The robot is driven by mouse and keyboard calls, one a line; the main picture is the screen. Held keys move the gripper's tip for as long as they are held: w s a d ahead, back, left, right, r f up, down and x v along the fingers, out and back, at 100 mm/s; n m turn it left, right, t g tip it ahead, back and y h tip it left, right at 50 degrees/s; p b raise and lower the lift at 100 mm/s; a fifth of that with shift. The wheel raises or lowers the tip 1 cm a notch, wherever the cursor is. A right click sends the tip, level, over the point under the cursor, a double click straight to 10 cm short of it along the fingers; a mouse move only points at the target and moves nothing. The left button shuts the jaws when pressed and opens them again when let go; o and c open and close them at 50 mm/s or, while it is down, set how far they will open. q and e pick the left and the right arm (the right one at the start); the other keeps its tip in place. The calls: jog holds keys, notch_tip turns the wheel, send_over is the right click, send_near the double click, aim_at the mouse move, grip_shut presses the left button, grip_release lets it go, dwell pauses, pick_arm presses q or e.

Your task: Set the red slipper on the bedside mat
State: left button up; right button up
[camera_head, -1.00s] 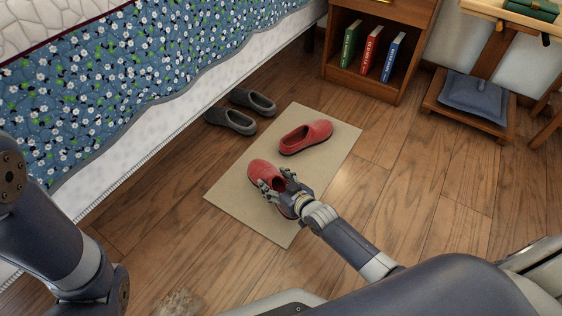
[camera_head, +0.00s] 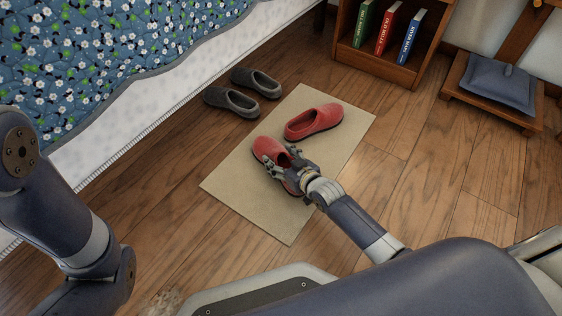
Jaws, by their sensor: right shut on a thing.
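The beige bedside mat (camera_head: 240,196) lies flat on the wooden floor beside the bed. One red slipper (camera_head: 268,149) is at the middle of the mat, with my right gripper (camera_head: 287,168) shut on it. The gripper and wrist cover part of this slipper, and I cannot tell whether its sole touches the mat. A second red slipper (camera_head: 318,119) rests on the far part of the mat, apart from the first. My left arm enters at the left, but its gripper is out of view.
Two grey slippers (camera_head: 232,101) stand on the floor between the mat and the bed (camera_head: 118,130). A wooden nightstand (camera_head: 376,64) with several books is at the back. A low wooden stand with a blue cushion (camera_head: 497,82) is at the right. The floor right of the mat is clear.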

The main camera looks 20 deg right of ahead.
jog(key=shift+r, duration=0.15)
jog(key=shift+f, duration=0.2)
jog(key=o, duration=1.1)
